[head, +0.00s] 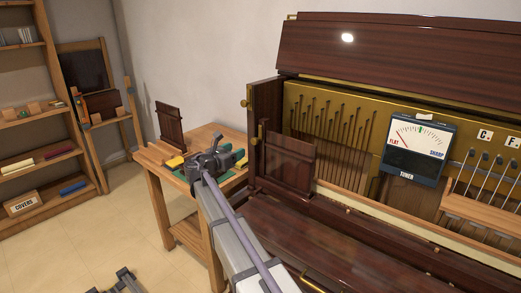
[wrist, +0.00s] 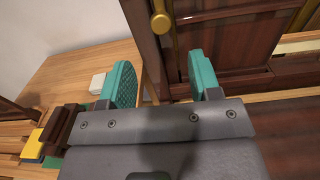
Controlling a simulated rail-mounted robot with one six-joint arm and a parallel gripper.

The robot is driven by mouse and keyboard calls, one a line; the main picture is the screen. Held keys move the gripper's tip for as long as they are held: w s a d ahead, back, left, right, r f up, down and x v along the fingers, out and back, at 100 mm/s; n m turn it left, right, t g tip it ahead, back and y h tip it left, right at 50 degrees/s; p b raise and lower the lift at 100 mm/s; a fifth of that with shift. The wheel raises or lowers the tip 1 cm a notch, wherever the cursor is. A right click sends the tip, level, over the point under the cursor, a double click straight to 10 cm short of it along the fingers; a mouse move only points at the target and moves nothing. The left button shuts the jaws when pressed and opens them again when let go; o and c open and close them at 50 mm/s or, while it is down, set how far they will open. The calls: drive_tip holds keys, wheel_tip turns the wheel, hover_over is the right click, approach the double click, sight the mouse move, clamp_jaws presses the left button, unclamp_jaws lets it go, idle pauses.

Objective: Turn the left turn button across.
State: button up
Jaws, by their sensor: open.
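Brass fittings sit on the dark left post of the piano case. In the head view one is a round knob (head: 245,103) and a lower one (head: 257,137) looks upright. In the wrist view a brass turn button (wrist: 161,20) with a rounded lower end stands roughly upright at the top; its upper part is cut off. I cannot tell for certain which head-view fitting it is. My gripper (wrist: 160,78) is open and empty, its two teal fingers apart, below the button in the picture and not touching it. In the head view my gripper (head: 216,163) is left of the post, above the bench.
A wooden bench (head: 210,137) stands left of the piano, with a dark panel (head: 170,125) upright on it. Another dark panel (head: 290,160) stands inside the case beside the post. A tuner (head: 417,150) sits further right. Shelves (head: 35,115) stand far left.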

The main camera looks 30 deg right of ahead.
sight(253, 141)
drive_tip(key=x, duration=1)
drive_tip(key=shift+w+d+f, duration=0.1)
drive_tip(key=shift+w+d, duration=0.1)
drive_tip(key=shift+d, duration=0.15)
drive_tip(key=c, duration=0.9)
